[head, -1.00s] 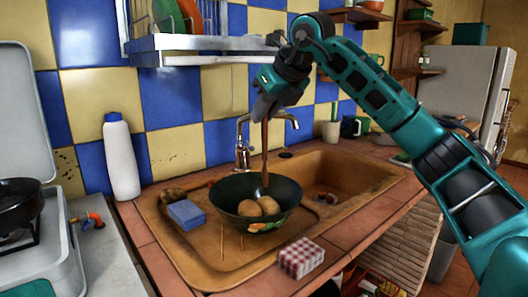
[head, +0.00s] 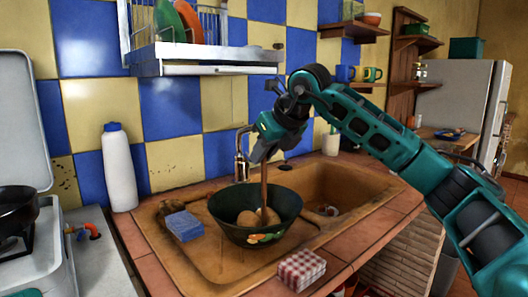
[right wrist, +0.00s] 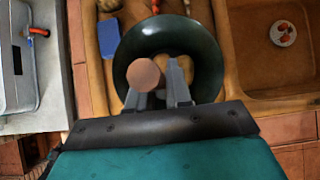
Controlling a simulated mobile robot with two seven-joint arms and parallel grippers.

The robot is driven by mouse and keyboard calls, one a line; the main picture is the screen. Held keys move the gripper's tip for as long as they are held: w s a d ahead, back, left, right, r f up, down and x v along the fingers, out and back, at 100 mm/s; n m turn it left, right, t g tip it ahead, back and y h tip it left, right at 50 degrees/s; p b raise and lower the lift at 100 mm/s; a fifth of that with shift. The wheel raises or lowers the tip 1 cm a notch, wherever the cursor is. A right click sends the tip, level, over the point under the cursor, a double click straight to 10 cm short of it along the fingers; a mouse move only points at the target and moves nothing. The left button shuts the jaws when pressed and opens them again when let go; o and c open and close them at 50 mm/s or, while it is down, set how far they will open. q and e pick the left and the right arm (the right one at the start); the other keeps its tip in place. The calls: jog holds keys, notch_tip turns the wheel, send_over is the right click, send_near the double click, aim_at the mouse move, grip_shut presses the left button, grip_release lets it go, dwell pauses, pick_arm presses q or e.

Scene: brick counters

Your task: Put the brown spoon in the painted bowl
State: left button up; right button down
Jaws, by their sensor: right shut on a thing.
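The brown spoon (head: 264,183) hangs upright from my right gripper (head: 263,152), which is shut on its upper part. In the right wrist view its round handle end (right wrist: 145,75) shows at the fingers (right wrist: 160,97). The spoon's lower end reaches below the rim of the dark green painted bowl (head: 232,230), beside round brown items (head: 247,218). I cannot tell whether it touches them or the bowl's bottom. The bowl stands on the sink's drainboard, with painted flowers on its front. In the right wrist view the bowl (right wrist: 208,50) lies under the fingers. My left gripper is not in view.
A blue sponge (head: 184,225) lies left of the bowl and a checked box (head: 301,269) in front to the right. The tap (head: 241,155) stands behind, close to my right gripper. A white bottle (head: 119,168) stands left. The sink basin (head: 350,188) is to the right.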

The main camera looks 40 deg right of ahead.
jog(key=shift+f, duration=0.35)
jog(key=c, duration=1)
grip_release()
jog(key=shift+c, duration=0.2)
jog(key=p+v, duration=0.2)
jog(key=v, duration=1.1)
jog(key=shift+w+r, duration=0.2)
jog(key=shift+w, duration=0.1)
